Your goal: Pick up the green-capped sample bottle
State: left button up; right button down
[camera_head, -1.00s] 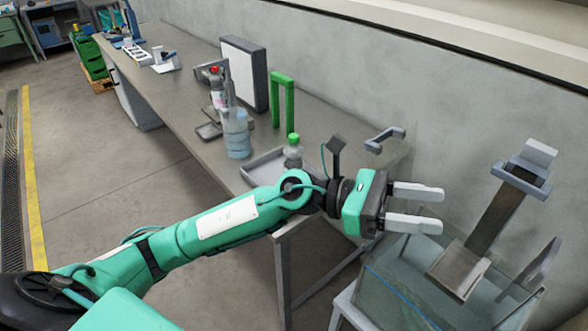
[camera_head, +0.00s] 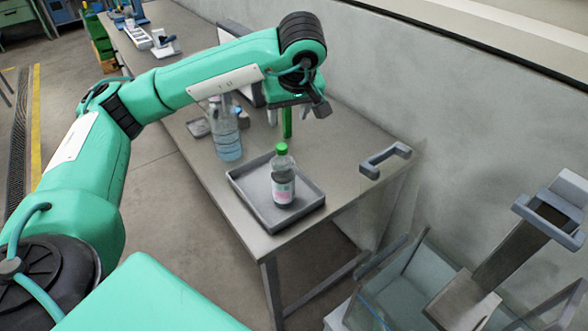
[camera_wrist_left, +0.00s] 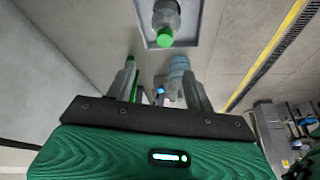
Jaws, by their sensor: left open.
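The green-capped sample bottle (camera_head: 283,188) stands upright in a grey tray (camera_head: 241,194) on the workbench. It is clear with a pale label. In the left wrist view the bottle (camera_wrist_left: 167,16) is at the top, cap toward me, beyond the fingertips. My left gripper (camera_head: 287,112) is above the bench behind the bottle, apart from it, and its fingers are partly hidden. In the left wrist view the open left gripper (camera_wrist_left: 160,75) has nothing held between its fingers. My right gripper is not in view.
A large bluish clear bottle (camera_head: 227,140) stands left of the tray. A green upright frame (camera_head: 287,124) is behind, partly covered by my arm. A grey handle (camera_head: 385,160) is at the bench's right end. A glass-walled bin (camera_head: 400,290) stands at lower right.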

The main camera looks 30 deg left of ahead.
pick_arm(q)
jog(key=p, duration=0.1)
send_over(282, 145)
jog(key=s+d, duration=0.1)
notch_tip(282, 145, down, 6)
jog(key=shift+s+d+f, duration=0.15)
jog(key=shift+a+f+p, duration=0.2)
jog(key=shift+f+p, duration=0.25)
jog(key=shift+f, duration=0.2)
jog(key=shift+f+p, duration=0.35)
jog(key=shift+f, duration=0.05)
jog(key=p+x, duration=0.1)
jog(key=x, duration=0.2)
jog(key=shift+f, duration=0.25)
jog(key=shift+a+f, duration=0.1)
jog(key=shift+f, duration=0.2)
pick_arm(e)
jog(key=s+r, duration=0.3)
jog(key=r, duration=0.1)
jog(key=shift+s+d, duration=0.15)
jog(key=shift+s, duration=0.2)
pick_arm(q)
jog(key=shift+w, duration=0.25)
jog(key=shift+c, duration=0.4)
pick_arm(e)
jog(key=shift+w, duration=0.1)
